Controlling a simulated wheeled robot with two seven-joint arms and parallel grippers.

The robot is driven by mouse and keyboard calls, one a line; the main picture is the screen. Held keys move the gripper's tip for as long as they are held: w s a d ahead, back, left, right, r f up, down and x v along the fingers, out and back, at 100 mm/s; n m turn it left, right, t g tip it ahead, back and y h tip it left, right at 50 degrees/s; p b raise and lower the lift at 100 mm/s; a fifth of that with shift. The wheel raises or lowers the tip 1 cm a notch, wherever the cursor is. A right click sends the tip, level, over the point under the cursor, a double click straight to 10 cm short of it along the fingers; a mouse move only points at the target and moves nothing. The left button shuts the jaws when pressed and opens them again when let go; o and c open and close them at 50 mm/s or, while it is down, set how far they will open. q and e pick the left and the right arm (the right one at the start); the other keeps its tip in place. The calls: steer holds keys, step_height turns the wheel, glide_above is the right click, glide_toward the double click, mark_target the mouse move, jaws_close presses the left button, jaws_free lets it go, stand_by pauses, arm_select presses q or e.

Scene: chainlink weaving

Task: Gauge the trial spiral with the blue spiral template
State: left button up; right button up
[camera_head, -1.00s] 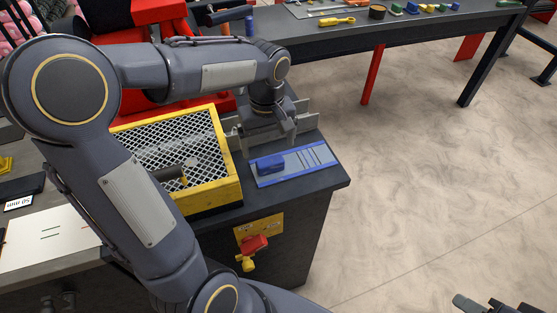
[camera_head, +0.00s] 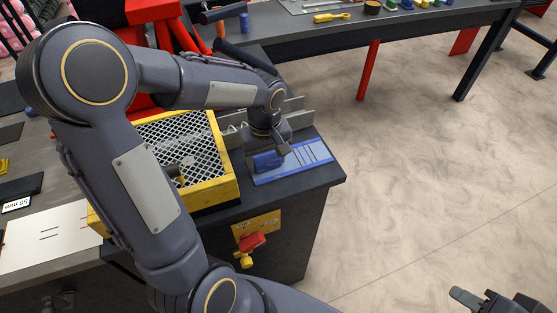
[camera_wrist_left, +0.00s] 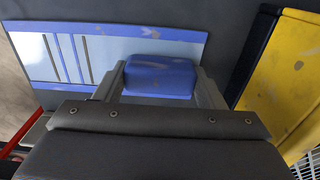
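A blue block (camera_head: 268,161), which I take to be the blue spiral template, sits on a pale blue board (camera_head: 312,158) with dark slots and blue edges, at the bench's front right corner. My left gripper (camera_head: 270,150) is down over the block, pointing at the board. In the left wrist view the block (camera_wrist_left: 160,76) lies between the two fingers of my left gripper (camera_wrist_left: 160,82), which stand open close to its ends; firm contact cannot be seen. My right gripper (camera_head: 490,301) is partly in view at the bottom right, away from the bench. I cannot pick out the trial spiral for certain.
A yellow-framed tray with wire mesh (camera_head: 228,190) stands close left of the board. Grey upright plates (camera_head: 300,115) stand behind it. A white sheet (camera_head: 45,238) lies at the left. A red knob (camera_head: 250,242) is on the bench front. Open floor lies to the right.

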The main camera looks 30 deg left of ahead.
arm_select(q)
steer(key=shift+c, duration=1.1)
